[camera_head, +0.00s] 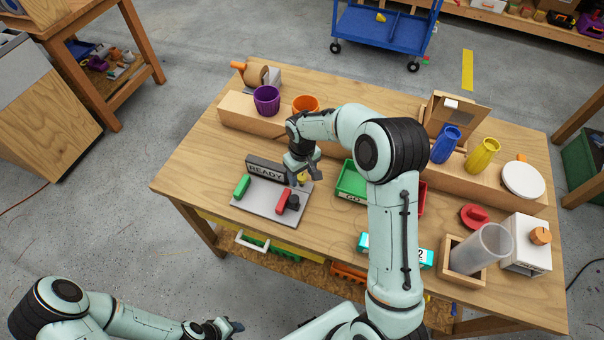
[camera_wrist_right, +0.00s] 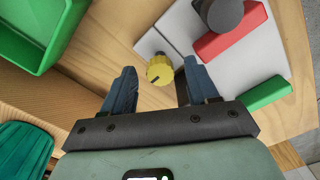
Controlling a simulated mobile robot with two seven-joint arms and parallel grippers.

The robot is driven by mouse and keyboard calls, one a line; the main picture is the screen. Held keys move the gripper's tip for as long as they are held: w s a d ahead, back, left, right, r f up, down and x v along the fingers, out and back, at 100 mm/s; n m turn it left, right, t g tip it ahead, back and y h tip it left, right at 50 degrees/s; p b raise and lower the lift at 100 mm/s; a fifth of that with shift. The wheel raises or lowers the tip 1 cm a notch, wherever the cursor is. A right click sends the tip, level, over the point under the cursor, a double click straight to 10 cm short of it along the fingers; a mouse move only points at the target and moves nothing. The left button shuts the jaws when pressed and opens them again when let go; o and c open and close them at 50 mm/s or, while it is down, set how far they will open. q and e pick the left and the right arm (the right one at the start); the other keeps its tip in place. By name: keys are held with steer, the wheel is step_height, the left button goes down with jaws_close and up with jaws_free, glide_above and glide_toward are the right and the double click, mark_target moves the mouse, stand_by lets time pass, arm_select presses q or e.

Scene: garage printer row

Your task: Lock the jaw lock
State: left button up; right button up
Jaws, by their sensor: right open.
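A grey plate fixture (camera_head: 262,208) on the wooden table carries a dark READY sign (camera_head: 266,170), a green block (camera_head: 242,186), a red block (camera_head: 283,200) and a dark round knob (camera_head: 294,202). A yellow knob (camera_wrist_right: 160,70) with a dark mark on its face sits at the plate's edge; it also shows in the head view (camera_head: 302,178), partly hidden by my gripper. I cannot tell which part is the jaw lock. My right gripper (camera_wrist_right: 158,86) is open, its fingertips on either side of the yellow knob, without clear contact. My left gripper (camera_head: 228,328) is low, away from the table.
A green bin (camera_head: 351,181) stands right of the fixture, partly behind my right arm. A wooden ledge behind holds a purple cup (camera_head: 266,99) and an orange cup (camera_head: 306,104).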

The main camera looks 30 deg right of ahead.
steer(key=shift+f, duration=0.25)
steer(key=c, duration=1)
steer(key=shift+c, duration=0.2)
